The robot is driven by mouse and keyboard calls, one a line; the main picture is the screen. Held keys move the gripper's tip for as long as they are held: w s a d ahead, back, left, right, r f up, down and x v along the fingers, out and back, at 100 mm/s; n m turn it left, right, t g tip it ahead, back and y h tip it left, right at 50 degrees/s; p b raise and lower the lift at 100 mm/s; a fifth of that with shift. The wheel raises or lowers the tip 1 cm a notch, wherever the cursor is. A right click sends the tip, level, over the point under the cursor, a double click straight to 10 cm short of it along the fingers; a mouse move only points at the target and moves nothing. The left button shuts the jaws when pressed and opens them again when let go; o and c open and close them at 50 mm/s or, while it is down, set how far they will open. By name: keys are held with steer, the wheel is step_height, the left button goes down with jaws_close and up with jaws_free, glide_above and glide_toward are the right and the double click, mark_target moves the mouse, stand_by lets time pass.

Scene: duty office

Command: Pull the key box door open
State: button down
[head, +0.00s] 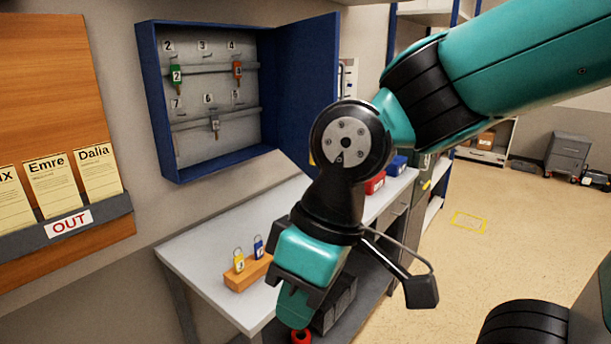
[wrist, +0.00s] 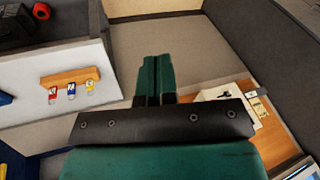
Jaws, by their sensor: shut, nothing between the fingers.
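The blue key box (head: 160,105) hangs on the wall in the head view. Its door (head: 305,85) stands wide open, swung out to the right, and the grey inside shows. Keys with a green tag (head: 176,76), an orange tag (head: 238,70) and a grey tag (head: 214,123) hang on numbered hooks. My gripper (head: 294,312) is below and to the right of the box, pointing down near the desk's front edge, apart from the door. In the wrist view its teal fingers (wrist: 155,75) are shut together with nothing between them. My arm hides the door's lower right part.
A wooden name board (head: 45,70) hangs at left. A red ring (head: 300,337) shows below my gripper. Open floor (head: 500,230) lies right.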

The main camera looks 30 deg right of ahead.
steer(key=w+d+r+m+t+h+p, duration=0.1)
steer(key=w+d+r+m+h, duration=0.3)
steer(key=w, duration=0.6)
steer(key=w+d+m+t+h+p, duration=0.1)
steer(key=w+d+m+h, duration=0.15)
steer(key=w+d, duration=0.6)
steer(key=w+d+r+m+t+h+p, duration=0.1)
steer(key=w+d+r+m+t+h, duration=0.2)
steer(key=w, duration=0.8)
steer(key=w+d+f+g+p, duration=0.1)
steer(key=d+f+p, duration=0.3)
steer(key=d+f, duration=0.5)
steer(key=shift+w+d+h+p, duration=0.4)
steer(key=shift+w+d+h, duration=0.05)
steer(key=shift+w+d, duration=0.2)
steer(key=shift+f, duration=0.1)
steer(key=shift+s+d, duration=0.1)
